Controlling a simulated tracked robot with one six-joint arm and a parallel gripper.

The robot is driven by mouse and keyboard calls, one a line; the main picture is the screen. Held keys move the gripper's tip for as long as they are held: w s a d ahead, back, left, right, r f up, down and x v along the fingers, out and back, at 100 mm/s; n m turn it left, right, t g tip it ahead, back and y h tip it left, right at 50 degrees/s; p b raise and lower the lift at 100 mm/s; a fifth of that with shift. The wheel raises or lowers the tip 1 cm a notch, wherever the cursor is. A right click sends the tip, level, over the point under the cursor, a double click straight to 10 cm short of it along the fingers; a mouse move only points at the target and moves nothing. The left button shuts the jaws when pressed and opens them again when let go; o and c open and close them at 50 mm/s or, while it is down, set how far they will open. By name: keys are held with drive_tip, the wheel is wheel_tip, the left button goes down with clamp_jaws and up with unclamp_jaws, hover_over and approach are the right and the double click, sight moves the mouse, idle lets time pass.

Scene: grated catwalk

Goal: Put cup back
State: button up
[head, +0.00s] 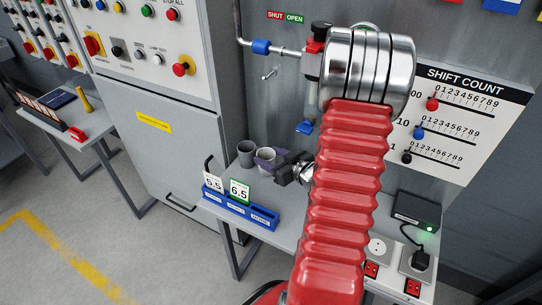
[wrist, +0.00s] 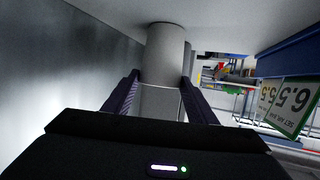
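Two cups stand close together at the back left of the bench in the head view. One is a dark grey cup (head: 246,155); the other is a lighter grey cup (head: 266,167) just right of it. My gripper (head: 268,156) reaches in from the right, its purple fingers around the lighter cup. In the wrist view, which is upside down, the cup (wrist: 165,55) fills the space between my fingertips (wrist: 160,78), one along each side. My gripper looks shut on it. The cup looks upright, its base at or very near the bench top. Part of it is hidden by the fingers.
A blue rack (head: 240,213) with number cards stands at the bench's front left, close to the cups. A grey cabinet (head: 165,125) rises to the left and a wall with a valve and pipe behind. A black box (head: 415,213) and sockets lie right.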

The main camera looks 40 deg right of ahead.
drive_tip(key=o, duration=0.4)
drive_tip(key=shift+r, duration=0.15)
drive_tip(key=v, duration=1.2)
drive_tip(key=shift+s, duration=0.1)
idle(0.7)
